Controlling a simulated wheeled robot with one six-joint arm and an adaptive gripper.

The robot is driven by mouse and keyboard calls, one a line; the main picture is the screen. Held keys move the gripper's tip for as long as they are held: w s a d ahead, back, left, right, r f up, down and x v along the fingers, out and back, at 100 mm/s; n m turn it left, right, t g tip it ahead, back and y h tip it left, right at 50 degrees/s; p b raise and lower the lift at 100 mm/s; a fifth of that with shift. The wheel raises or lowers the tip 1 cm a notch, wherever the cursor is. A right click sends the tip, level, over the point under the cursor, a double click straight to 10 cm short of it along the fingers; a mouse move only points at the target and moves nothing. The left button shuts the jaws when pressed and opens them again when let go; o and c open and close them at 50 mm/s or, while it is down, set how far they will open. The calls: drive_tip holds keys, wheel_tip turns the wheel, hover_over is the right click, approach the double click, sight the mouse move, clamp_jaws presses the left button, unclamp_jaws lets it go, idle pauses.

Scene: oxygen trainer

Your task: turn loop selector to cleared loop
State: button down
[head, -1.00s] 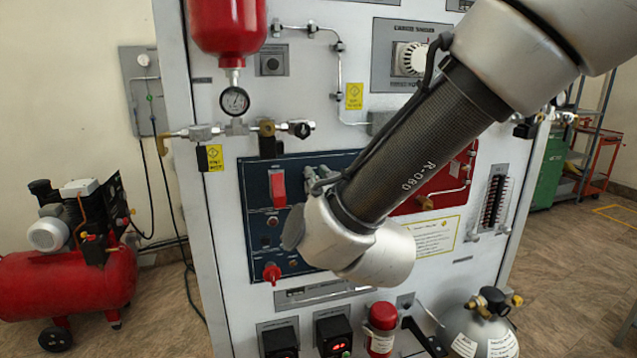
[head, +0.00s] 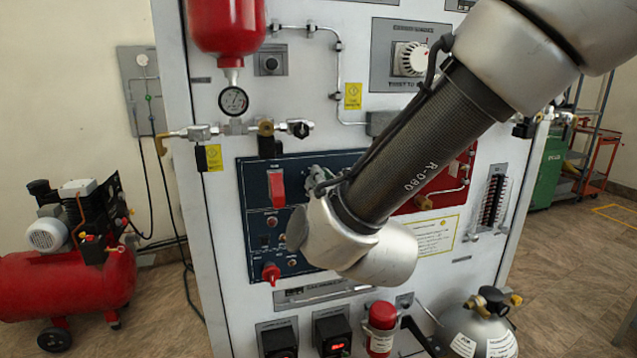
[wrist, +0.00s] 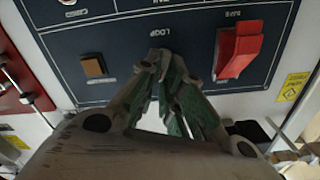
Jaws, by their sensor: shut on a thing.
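The loop selector is not clearly visible in either view. The printed word LOOP (wrist: 174,32) shows on the dark blue panel (wrist: 120,52) in the wrist view, directly beyond my fingertips. My gripper (wrist: 165,75) has its green-padded fingers close together at the panel just by that label. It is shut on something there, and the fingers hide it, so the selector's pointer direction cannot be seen. In the head view my gripper (head: 322,163) is mostly hidden behind my wrist, at the upper part of the blue panel (head: 251,177).
A red rocker switch (wrist: 238,50) stands out beside my fingers, and shows in the head view (head: 277,188) too. A brown square button (wrist: 94,65) is on the other side. A red knob (head: 270,273) is low on the panel. A gauge (head: 233,100) and pipework are above.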

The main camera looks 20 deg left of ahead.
drive_tip(key=shift+w+d+f+m, duration=0.1)
drive_tip(key=shift+m, duration=0.95)
drive_tip(key=shift+d+m, duration=0.1)
drive_tip(key=shift+m, duration=0.95)
drive_tip(key=c, duration=1.6)
unclamp_jaws()
drive_tip(key=shift+o, duration=0.2)
drive_tip(key=v, duration=1.2)
